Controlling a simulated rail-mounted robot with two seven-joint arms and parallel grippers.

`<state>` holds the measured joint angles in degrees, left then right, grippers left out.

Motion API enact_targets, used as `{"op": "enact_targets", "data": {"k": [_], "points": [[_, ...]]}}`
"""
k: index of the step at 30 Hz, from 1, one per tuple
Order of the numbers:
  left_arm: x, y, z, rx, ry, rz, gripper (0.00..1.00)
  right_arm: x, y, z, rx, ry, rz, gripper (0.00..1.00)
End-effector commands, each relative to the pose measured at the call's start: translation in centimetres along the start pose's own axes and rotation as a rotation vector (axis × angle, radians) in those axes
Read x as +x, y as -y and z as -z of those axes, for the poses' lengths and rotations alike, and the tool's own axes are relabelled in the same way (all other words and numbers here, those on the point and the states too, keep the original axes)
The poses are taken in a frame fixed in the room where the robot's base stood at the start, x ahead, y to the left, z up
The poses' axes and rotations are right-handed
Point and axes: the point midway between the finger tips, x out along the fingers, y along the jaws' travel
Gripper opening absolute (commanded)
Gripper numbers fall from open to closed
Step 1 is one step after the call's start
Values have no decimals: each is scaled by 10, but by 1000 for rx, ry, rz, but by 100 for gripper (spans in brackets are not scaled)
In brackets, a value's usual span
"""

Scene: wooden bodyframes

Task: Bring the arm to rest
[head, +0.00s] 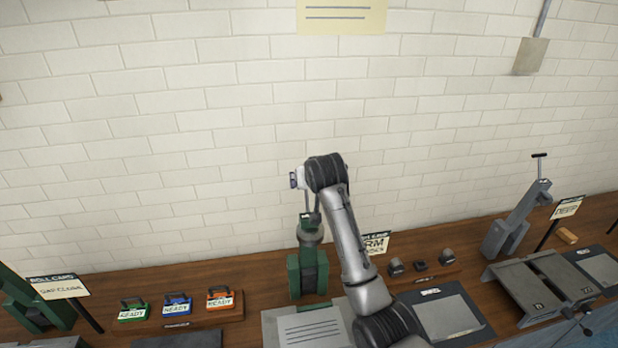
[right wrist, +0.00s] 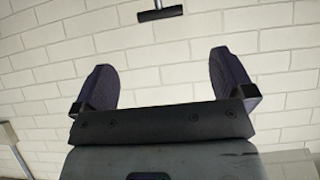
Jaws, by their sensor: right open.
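My right arm rises from the bottom of the head view, and its wrist bends over at the top. My right gripper (head: 295,180) points left there, high in front of the brick wall and above the bench, and looks small. In the right wrist view my right gripper (right wrist: 165,82) has its two dark fingers spread wide, with only wall between them. A dark T-shaped handle (right wrist: 160,13) shows beyond the fingers, apart from them. My left gripper is not in view.
A green press (head: 308,272) stands on the wooden bench close behind my arm. Green, blue and orange cases (head: 221,301) sit at the left. A grey vise (head: 540,285) and a clamp with a T-handle (head: 507,230) stand at the right. The wall above is mostly clear.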

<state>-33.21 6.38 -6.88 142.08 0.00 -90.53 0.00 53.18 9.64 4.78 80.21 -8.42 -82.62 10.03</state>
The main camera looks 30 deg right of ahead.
Motion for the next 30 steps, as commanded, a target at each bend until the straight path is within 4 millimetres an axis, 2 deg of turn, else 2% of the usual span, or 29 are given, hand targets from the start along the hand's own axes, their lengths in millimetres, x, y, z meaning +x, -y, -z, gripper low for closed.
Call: {"op": "enact_targets", "data": {"k": [11,14,18,22,26,30], "points": [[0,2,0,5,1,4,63,0,0,-3,-49,20,2,100],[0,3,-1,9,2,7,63,-24,2,9,-77,-25,29,100],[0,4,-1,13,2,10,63,-76,9,32,-109,-147,68,100],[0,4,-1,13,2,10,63,-126,18,44,-138,-265,105,100],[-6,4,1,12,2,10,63,-157,27,26,-183,-324,136,100],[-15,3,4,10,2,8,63,-175,38,-20,-241,-337,173,100]]}}
